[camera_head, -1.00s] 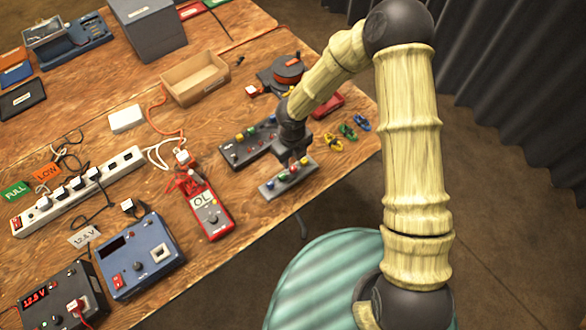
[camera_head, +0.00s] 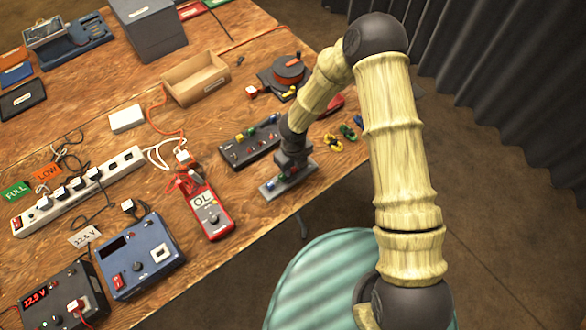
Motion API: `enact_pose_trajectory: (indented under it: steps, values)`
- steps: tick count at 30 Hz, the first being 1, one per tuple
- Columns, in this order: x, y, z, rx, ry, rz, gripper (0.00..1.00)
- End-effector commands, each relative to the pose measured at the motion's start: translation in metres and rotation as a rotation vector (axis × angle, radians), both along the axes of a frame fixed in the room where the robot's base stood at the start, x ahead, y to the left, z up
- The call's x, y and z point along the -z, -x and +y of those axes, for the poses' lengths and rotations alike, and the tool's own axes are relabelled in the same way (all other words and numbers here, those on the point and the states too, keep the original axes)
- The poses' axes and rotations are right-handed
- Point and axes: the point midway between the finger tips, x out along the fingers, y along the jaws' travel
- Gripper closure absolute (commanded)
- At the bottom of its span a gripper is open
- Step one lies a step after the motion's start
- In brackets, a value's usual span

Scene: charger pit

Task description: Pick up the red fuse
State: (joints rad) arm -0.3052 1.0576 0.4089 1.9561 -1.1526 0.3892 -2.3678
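A grey fuse block (camera_head: 270,192) lies near the table's front edge with a row of small coloured fuses in it. My gripper (camera_head: 290,172) points down right over this block and covers much of the row. Small red and green bits show beside its fingers, but I cannot tell for sure which one is the red fuse. The fingers are too small and dark to show whether they are open, or whether they touch a fuse.
A black fuse panel (camera_head: 238,156) with coloured fuses lies just behind the block. A red multimeter (camera_head: 209,210) lies to the left. Coloured clips (camera_head: 333,143) lie to the right, near the table edge. An open wooden box (camera_head: 195,82) stands farther back.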

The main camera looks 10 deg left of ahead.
Motion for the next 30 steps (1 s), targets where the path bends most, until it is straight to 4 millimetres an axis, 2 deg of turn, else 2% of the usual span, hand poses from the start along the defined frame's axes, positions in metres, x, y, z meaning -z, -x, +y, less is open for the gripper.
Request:
enact_pose_trajectory:
  steps: [4, 8, 9, 20, 23, 30]
  values:
    - [0.0, 0.0, 0.0, 0.0, 0.0, 0.0, 0.71]
    - [0.0, 0.0, 0.0, 0.0, 0.0, 0.0, 0.97]
    - [0.0, 0.0, 0.0, 0.0, 0.0, 0.0, 1.0]
    - [-0.006, 0.0, 0.0, 0.001, -0.002, -0.001, 1.0]
    - [-0.018, 0.0, 0.0, 0.001, -0.002, -0.001, 1.0]
    - [-0.065, -0.001, 0.0, 0.002, -0.003, -0.003, 1.0]
